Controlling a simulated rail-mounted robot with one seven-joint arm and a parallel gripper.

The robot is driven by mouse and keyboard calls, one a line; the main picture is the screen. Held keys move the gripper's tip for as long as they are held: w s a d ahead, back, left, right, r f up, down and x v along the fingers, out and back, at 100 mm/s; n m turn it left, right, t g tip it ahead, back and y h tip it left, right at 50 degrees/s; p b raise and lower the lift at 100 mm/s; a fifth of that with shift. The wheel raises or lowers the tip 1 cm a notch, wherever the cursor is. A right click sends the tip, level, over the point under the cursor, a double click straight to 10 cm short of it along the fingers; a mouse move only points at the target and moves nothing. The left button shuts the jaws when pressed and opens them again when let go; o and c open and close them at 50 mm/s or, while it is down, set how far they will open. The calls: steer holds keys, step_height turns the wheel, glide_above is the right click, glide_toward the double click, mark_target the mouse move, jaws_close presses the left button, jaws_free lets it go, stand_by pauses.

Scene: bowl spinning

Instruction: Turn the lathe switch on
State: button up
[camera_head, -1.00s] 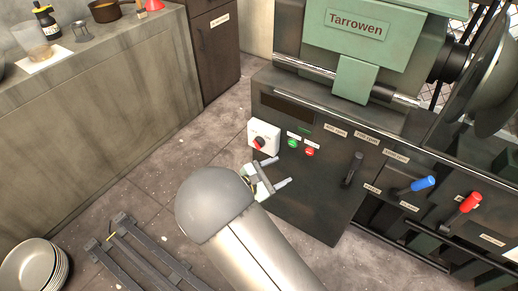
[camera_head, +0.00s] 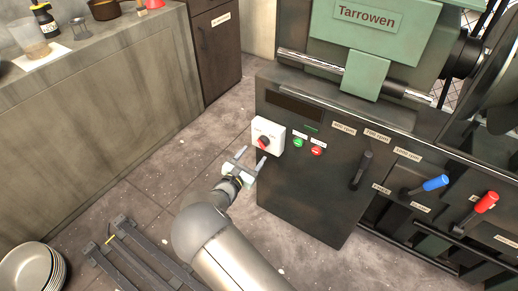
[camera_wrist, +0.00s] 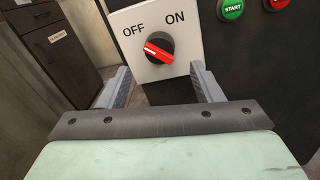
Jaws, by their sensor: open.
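The lathe switch is a black and red rotary knob (camera_wrist: 159,48) on a white plate (camera_wrist: 193,20) marked OFF at left and ON at right. The knob's red bar slants, with its upper-left end toward OFF. In the head view the knob (camera_head: 264,142) sits on the left of the dark lathe front (camera_head: 310,190). My gripper (camera_head: 251,159) is open and empty, just in front of and below the switch plate. In the wrist view its two fingers (camera_wrist: 163,88) stand apart on either side below the knob, and no contact with the knob shows.
Green START button (camera_head: 298,142) and red button (camera_head: 317,151) sit right of the switch. A black lever (camera_head: 361,170), a blue lever (camera_head: 434,183) and a red lever (camera_head: 485,202) stick out further right. A counter (camera_head: 90,110) stands at left, with stacked bowls (camera_head: 32,270) below.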

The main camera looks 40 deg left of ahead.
mark_target(262, 143)
steer(key=shift+w+a, duration=0.2)
steer(key=shift+w, duration=1.15)
steer(key=shift+w+a, duration=0.2)
steer(key=shift+w, duration=1.1)
steer(key=shift+b, duration=0.3)
steer(key=c, duration=1)
